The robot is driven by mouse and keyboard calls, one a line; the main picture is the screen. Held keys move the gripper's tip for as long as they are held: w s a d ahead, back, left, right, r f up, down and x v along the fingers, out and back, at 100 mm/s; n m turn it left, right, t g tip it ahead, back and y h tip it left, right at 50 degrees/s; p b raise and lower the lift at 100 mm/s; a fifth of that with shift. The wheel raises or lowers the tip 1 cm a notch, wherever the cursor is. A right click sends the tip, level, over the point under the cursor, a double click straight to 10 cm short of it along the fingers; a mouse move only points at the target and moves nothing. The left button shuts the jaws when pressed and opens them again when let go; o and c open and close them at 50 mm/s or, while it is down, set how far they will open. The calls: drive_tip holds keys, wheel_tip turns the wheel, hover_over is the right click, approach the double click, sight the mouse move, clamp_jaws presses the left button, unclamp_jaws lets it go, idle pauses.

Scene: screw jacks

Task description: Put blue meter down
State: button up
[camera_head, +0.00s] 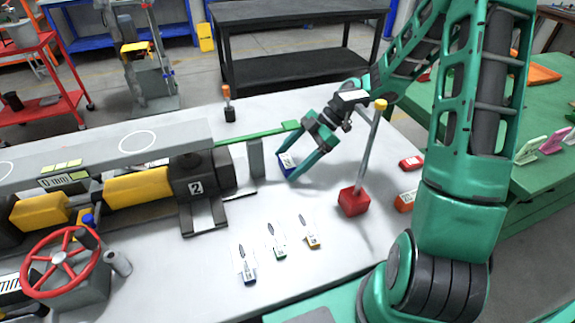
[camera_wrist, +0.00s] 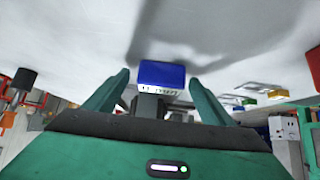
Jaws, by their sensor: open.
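The blue meter (camera_head: 287,163) is a small blue block with a white printed face. It is on or just above the white table, between the fingers of my gripper (camera_head: 291,167). My gripper's fingers are spread. In the wrist view the blue meter (camera_wrist: 162,73) is between the two green fingertips (camera_wrist: 159,78), with visible gaps on both sides. A grey part shows directly below it there. I cannot tell whether its underside touches the table.
A red block with an upright post (camera_head: 354,201) stands right of my gripper. Small blue (camera_head: 248,268), green (camera_head: 278,246) and yellow (camera_head: 312,239) marked items lie in front. Jack number 2 (camera_head: 195,186) is at left. Red items (camera_head: 411,162) lie near the right edge. Bare table is between them.

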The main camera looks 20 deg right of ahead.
sight(283, 161)
drive_tip(key=shift+c, duration=0.7)
drive_tip(key=c, duration=1.2)
drive_tip(key=shift+r, duration=0.1)
drive_tip(key=shift+r, duration=0.45)
drive_tip(key=r, duration=0.1)
drive_tip(key=d+r, duration=0.1)
drive_tip(key=shift+d+r, duration=0.15)
drive_tip(key=shift+r, duration=0.15)
drive_tip(key=d, duration=3)
drive_tip(key=shift+d, duration=0.4)
